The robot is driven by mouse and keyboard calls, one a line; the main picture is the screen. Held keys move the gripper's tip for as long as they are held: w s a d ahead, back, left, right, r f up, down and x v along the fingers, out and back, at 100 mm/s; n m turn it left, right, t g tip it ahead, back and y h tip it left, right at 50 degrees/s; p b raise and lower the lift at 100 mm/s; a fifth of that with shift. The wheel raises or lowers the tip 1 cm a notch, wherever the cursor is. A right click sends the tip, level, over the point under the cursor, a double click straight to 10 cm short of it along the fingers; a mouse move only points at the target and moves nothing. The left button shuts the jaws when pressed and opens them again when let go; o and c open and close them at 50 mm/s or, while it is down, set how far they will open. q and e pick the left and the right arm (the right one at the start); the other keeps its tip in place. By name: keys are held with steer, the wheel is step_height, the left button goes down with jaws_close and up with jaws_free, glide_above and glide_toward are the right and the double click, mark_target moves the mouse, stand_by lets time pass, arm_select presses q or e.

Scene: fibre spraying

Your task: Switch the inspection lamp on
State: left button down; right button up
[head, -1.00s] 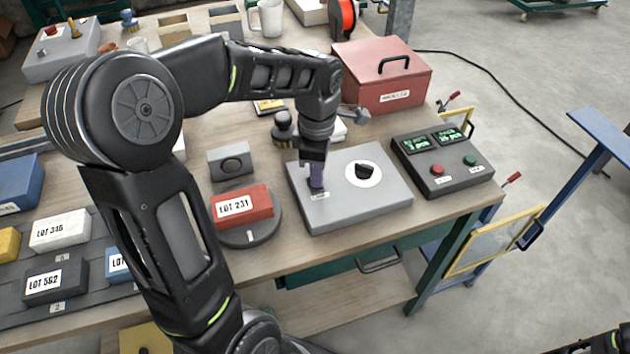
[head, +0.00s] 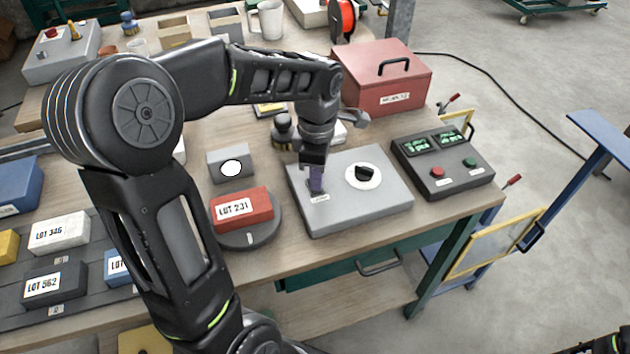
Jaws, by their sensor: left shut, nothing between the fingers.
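The inspection lamp (head: 231,168) is a small grey box with a round lens on its front, and the lens glows white. A grey control panel (head: 350,205) lies to its right on the bench, with a black knob (head: 365,173) on a white dial. My left gripper (head: 317,181) is shut and points down at the left part of this panel, over a labelled spot. Its fingers hide the switch there, and I cannot tell whether they touch it. Only a bit of my right arm shows at the bottom right corner; its gripper is not visible.
A red block marked LOT 231 (head: 243,208) sits on a round dark stand in front of the lamp. A red case (head: 382,77) stands behind the panel. A dark box with red and green buttons (head: 442,165) stands to the right. Labelled blocks lie at the left.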

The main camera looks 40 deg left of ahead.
arm_select(q)
step_height(320, 180, up, 6)
steer(key=p, duration=0.4)
steer(key=shift+r, duration=0.2)
stand_by(0.4)
